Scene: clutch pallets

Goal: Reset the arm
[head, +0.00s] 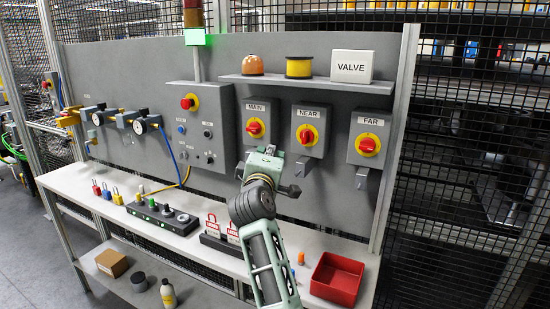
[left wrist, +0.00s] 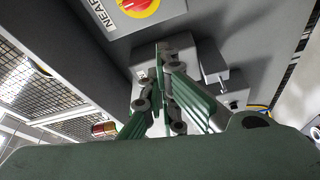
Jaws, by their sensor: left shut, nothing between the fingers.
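My left arm rises from the bottom of the head view, and its pale green left gripper (head: 266,160) is in front of the grey panel, just below the MAIN switch (head: 255,127) and left of the NEAR switch (head: 308,134). In the left wrist view its fingers (left wrist: 165,62) are closed together with nothing between them. The yellow and red knob of the NEAR switch (left wrist: 140,6) shows at the top there. I cannot tell whether the fingertips touch anything. My right gripper is not in view.
The FAR switch (head: 370,144) is at right. A shelf (head: 290,80) above holds a VALVE box (head: 352,66). The white bench (head: 90,190) below carries padlocks, a black block (head: 162,214) and a red bin (head: 337,279). Mesh fencing stands at right.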

